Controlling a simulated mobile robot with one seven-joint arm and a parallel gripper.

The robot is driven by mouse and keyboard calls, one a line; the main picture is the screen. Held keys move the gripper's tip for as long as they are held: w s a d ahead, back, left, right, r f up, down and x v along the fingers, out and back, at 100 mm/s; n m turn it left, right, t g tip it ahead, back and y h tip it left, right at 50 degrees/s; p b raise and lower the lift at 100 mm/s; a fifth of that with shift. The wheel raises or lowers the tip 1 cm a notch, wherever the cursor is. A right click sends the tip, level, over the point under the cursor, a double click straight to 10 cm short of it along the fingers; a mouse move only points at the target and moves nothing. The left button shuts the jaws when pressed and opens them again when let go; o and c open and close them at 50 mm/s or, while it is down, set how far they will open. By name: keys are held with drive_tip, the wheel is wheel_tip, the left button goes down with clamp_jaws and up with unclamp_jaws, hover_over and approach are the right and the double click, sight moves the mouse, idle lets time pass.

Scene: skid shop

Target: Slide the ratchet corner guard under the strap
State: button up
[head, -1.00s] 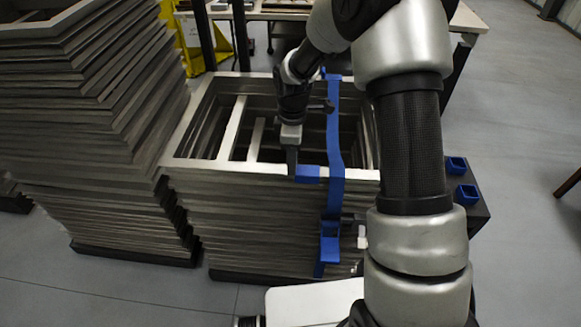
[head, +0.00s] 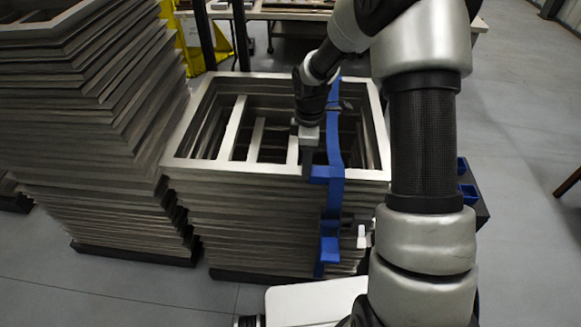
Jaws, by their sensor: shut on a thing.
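My gripper (head: 307,170) is shut on a blue corner guard (head: 319,174) at the front top edge of the right-hand stack of grey frames (head: 230,174). The guard's right side meets the blue strap (head: 335,130). I cannot tell how much of it lies beneath the strap. The strap runs across the stack's top from back to front and down the front face. A blue ratchet (head: 329,247) sits on the strap low on the front face.
A taller stack of frames (head: 85,120) stands close on the left. Several blue guards (head: 466,181) sit on a dark surface at the right, partly hidden by my arm. A table (head: 275,14) stands behind.

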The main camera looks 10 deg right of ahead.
sight(322, 171)
drive_tip(key=shift+s+d, duration=0.2)
drive_tip(key=shift+d, duration=0.8)
drive_tip(key=shift+s+d, duration=0.2)
drive_tip(key=shift+d, duration=0.75)
drive_tip(key=shift+d+p, duration=0.2)
drive_tip(key=shift+p, duration=0.15)
drive_tip(key=o, duration=0.8)
drive_tip(key=shift+o, duration=0.2)
drive_tip(key=shift+r+p, duration=1.6)
drive_tip(key=shift+r, duration=0.65)
drive_tip(key=shift+r, duration=0.1)
drive_tip(key=shift+r+p, duration=1.5)
drive_tip(key=shift+r, duration=0.4)
